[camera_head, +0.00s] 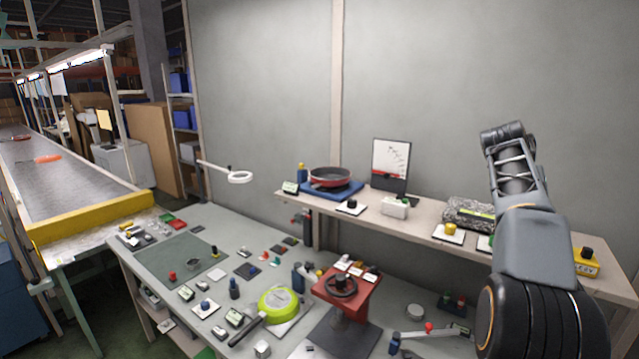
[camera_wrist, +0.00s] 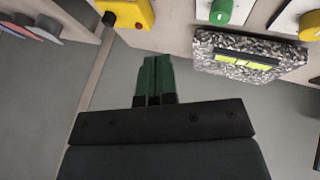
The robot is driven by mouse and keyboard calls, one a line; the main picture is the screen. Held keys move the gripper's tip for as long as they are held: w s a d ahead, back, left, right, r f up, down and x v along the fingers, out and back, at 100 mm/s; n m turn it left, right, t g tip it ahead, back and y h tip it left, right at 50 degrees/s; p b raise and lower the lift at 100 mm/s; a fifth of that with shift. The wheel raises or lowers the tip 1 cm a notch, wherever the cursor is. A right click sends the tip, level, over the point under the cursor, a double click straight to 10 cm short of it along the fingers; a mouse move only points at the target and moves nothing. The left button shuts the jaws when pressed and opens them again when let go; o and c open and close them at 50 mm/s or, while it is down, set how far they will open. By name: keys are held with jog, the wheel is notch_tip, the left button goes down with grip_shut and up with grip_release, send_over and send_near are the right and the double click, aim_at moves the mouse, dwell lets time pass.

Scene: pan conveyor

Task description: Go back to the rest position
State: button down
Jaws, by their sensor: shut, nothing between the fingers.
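My arm rises at the right of the head view, in front of the shelf and the wall. The fingers of my gripper do not show clearly there. In the wrist view my gripper (camera_wrist: 154,80) shows as two dark green fingers side by side, pressed together with nothing between them. The fingers point toward the shelf edge and touch nothing that I can see.
The shelf (camera_head: 375,213) holds a red pan (camera_head: 330,177), a speckled block (camera_head: 468,213) and a yellow box (camera_head: 585,264). The workbench (camera_head: 205,272) below carries a green pan (camera_head: 279,304) and a red stand (camera_head: 345,293). A conveyor (camera_head: 62,186) runs at the left.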

jog(key=s+a+f+n+t+y, duration=0.1)
jog(key=s+a+f+n+y, duration=0.15)
jog(key=a, duration=0.65)
jog(key=s+a+f+n+t+y, duration=0.1)
jog(key=a+f+n+t, duration=0.15)
jog(key=a, duration=0.65)
jog(key=s+a+f+n+y, duration=0.3)
jog(key=s+a+f, duration=1.1)
jog(key=a+f, duration=0.1)
jog(key=shift+f, duration=0.2)
